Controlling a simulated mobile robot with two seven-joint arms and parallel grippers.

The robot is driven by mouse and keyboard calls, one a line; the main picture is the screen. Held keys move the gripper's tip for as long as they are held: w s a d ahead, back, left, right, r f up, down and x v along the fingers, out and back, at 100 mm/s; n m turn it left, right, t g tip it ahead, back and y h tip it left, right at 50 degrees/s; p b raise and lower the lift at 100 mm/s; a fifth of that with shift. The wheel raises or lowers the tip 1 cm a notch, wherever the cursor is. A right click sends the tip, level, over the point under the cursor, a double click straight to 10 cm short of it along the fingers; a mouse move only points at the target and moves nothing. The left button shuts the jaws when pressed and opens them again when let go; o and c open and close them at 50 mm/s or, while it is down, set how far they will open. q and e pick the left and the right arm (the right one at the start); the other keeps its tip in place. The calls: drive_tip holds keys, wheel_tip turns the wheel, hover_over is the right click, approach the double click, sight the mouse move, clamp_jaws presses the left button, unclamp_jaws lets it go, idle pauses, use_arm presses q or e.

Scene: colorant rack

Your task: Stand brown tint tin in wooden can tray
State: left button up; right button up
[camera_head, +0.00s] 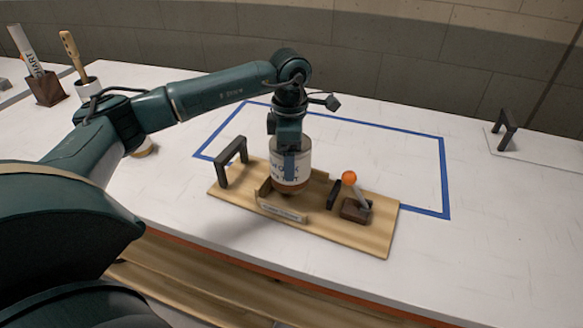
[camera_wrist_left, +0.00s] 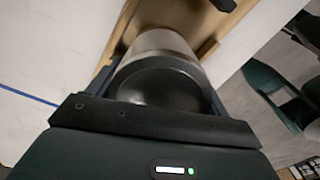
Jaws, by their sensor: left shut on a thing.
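The brown tint tin (camera_head: 291,153) is upright, with a pale lettered label and a brownish lower band. My left gripper (camera_head: 289,166) is shut on it from above. In the left wrist view, the tin's dark round top (camera_wrist_left: 160,88) sits between the fingers. The wooden can tray (camera_head: 232,196) is a flat board with a dark handle at its left end and a low wooden corner fence (camera_head: 282,209). The tin's base is at the fence, partly hidden behind its front wall. I cannot tell whether it touches the board. My right gripper is not in view.
A lever clamp with an orange knob (camera_head: 349,178) stands on the board right of the tin. Blue tape (camera_head: 444,180) outlines an area behind the tray. A brush pot (camera_head: 88,88) and a chart holder (camera_head: 46,89) stand far left. The table's right side is mostly clear.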

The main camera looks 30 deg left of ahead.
use_arm(q)
wheel_tip(320, 180, down, 4)
drive_tip(key=shift+r, duration=0.1)
